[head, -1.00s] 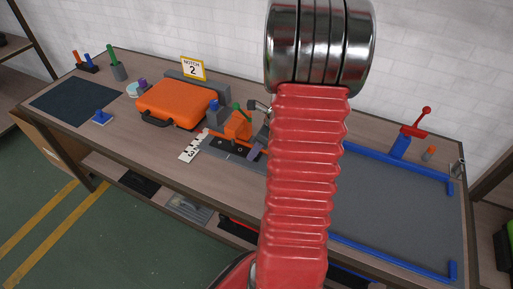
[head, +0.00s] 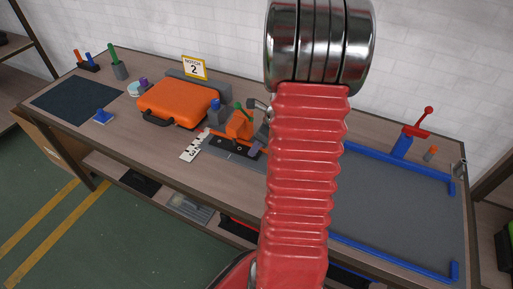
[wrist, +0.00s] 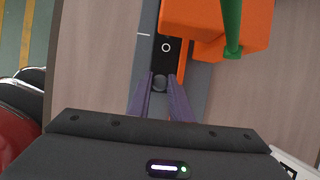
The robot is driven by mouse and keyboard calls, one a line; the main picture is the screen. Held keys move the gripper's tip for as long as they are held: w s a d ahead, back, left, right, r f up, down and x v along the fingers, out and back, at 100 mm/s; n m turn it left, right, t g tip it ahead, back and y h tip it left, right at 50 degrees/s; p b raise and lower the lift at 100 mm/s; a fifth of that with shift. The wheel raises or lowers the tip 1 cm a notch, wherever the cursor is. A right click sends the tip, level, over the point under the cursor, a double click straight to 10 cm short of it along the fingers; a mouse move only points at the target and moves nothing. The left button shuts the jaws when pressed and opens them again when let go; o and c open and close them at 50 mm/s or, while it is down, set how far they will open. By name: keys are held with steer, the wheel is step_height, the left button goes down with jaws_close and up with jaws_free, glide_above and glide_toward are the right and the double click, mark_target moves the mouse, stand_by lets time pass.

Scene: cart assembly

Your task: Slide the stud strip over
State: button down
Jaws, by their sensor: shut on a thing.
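The stud strip (wrist: 166,48) is black with a pale ring mark and lies along a grey rail (wrist: 143,52) in the wrist view. My gripper (wrist: 160,88) has purple fingers closed around a dark round stud at the near end of the strip. In the head view the strip (head: 232,146) lies in front of an orange clamp (head: 239,125) with a green handle, and my gripper (head: 257,146) is at its right end, partly hidden by my arm. A white scale plate (head: 193,147) with black marks lies left of the strip.
The orange clamp (wrist: 215,20) stands close beside the strip. A blue-edged grey mat (head: 395,210) lies at the right. The bench front is clear.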

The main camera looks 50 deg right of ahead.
steer(key=shift+w+a, duration=0.25)
steer(key=shift+w, duration=0.65)
steer(key=c, duration=1.5)
jaws_free()
steer(key=shift+r, duration=0.15)
steer(key=v, duration=1.3)
steer(key=shift+r, duration=0.2)
steer(key=shift+n, duration=0.3)
